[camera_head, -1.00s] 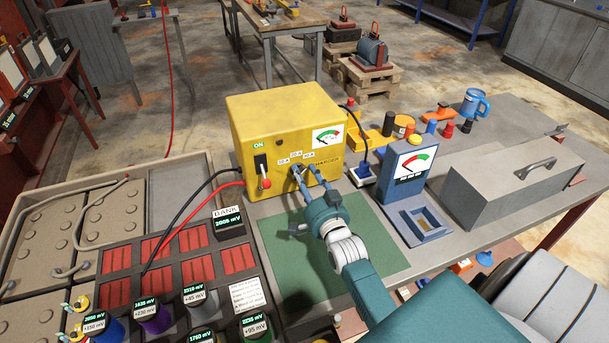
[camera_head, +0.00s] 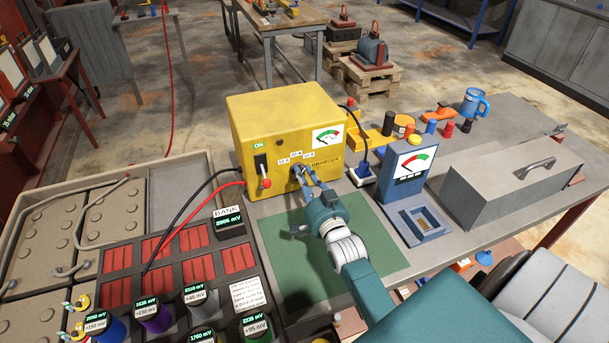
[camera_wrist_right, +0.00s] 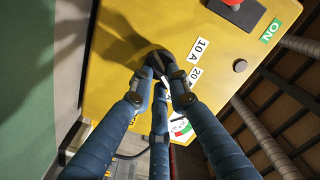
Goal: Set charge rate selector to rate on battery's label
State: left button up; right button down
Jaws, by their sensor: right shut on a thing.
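The yellow charger (camera_head: 290,120) stands at the back of the bench, with a red-tipped lever (camera_head: 263,174) by an ON label and a meter (camera_head: 327,137). Its rate selector, a dark knob (camera_wrist_right: 158,60), shows in the wrist view among the fingers. Labels sit around it; 10 A (camera_wrist_right: 198,50) and part of a 20 label (camera_wrist_right: 194,76) read there. My right gripper (camera_head: 301,173) is shut on the knob, its fingers hiding much of it and its pointing direction. A white note (camera_head: 247,294) lies by the batteries, its text too small to read. My left gripper is out of view.
A battery bank with red plates (camera_head: 198,268) fills the left front. Black and red cables (camera_head: 218,190) run from it to the charger. A blue meter stand (camera_head: 405,170) and a grey toolbox (camera_head: 510,185) stand right. The green mat (camera_head: 285,255) is mostly clear.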

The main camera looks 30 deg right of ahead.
jog(key=shift+a+r+n+p, duration=0.1)
jog(key=shift+n+p, duration=0.25)
jog(key=shift+n, duration=1.45)
jog(key=shift+a+r+n+p, duration=0.1)
jog(key=shift+n+p, duration=0.2)
jog(key=shift+n, duration=1.5)
jog(key=c, duration=1.7)
grip_release()
jog(key=shift+o, duration=0.2)
jog(key=v, duration=1.2)
